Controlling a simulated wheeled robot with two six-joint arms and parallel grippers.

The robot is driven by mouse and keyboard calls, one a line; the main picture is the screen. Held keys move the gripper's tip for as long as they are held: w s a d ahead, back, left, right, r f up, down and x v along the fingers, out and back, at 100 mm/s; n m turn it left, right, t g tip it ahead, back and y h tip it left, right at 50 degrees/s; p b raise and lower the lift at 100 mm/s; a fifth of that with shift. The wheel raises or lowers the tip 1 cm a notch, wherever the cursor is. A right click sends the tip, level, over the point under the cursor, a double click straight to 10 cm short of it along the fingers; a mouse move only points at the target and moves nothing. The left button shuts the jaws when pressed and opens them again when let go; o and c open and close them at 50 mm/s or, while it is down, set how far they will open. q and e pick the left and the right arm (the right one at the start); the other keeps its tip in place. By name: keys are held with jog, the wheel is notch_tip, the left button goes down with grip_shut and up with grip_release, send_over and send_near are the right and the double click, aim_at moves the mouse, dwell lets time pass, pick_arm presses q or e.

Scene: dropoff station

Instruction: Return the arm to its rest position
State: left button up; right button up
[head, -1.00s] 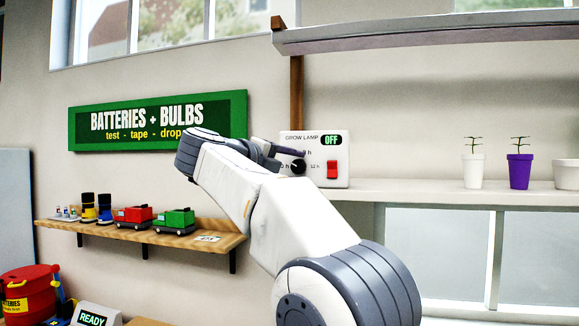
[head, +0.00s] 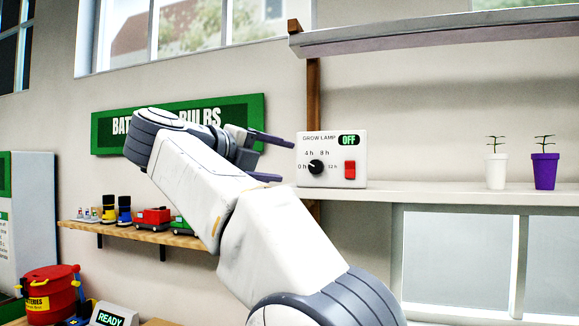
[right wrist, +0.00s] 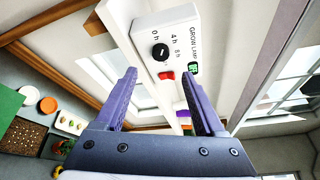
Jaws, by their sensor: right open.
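My right gripper (head: 280,158) is open and empty in the head view, to the left of the grow lamp box and apart from it. Its two purple-grey fingers (right wrist: 164,100) also show in the right wrist view, spread apart with nothing between them. The white grow lamp box (head: 333,142) has a black dial (head: 316,167), a red switch (head: 350,170) and a green OFF display (head: 348,140). The dial points toward 0 h. The box also shows in the right wrist view (right wrist: 178,30), beyond the fingers. My left gripper is not in view.
A shelf (head: 430,193) holds a white pot (head: 496,172) and a purple pot (head: 544,172). A wooden shelf (head: 190,240) at left carries toy trucks, partly hidden by my arm. A red bin (head: 48,290) and a READY sign (head: 110,317) are at lower left. An overhead shelf (head: 430,35) runs above.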

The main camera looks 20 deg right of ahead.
jog(key=shift+s+a, duration=0.15)
jog(key=shift+a, duration=0.1)
